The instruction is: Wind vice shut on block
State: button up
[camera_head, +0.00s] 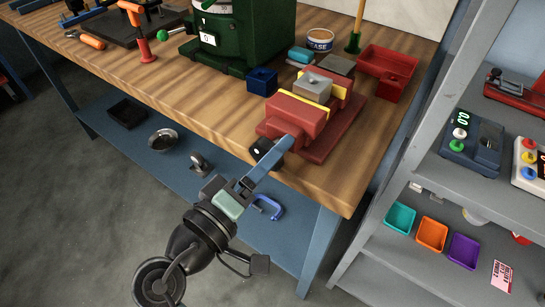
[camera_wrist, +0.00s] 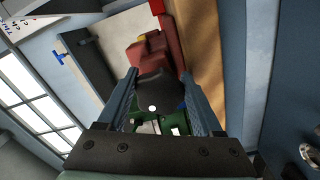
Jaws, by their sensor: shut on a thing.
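The red vice (camera_head: 297,111) stands at the front edge of the wooden bench, with yellow strips along its jaws. The grey block (camera_head: 312,86), with a small mark on top, sits upright between the jaws. I cannot tell whether both jaws touch it. The black vice handle (camera_head: 262,148), with a white dot, sticks out past the bench edge. My gripper (camera_head: 279,150) reaches it from the front and is shut on it. In the wrist view the handle (camera_wrist: 157,90) lies between my two fingers, and part of the red vice (camera_wrist: 146,50) shows beyond. The block is hidden there.
A blue open box (camera_head: 262,81) and a green machine (camera_head: 240,35) stand left of the vice. A red tray (camera_head: 386,68) and a tin (camera_head: 319,40) are behind it. Grey shelves (camera_head: 430,192) stand close on the right. Open floor lies at the front left.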

jog(key=shift+w+a+r, duration=0.2)
jog(key=shift+a+r, duration=0.05)
jog(key=shift+a, duration=0.35)
dwell(0.3)
jog(key=o, duration=1.2)
jog(key=shift+o, duration=0.7)
jog(key=shift+s, duration=0.1)
jog(key=shift+f, duration=0.1)
jog(key=shift+d, duration=0.25)
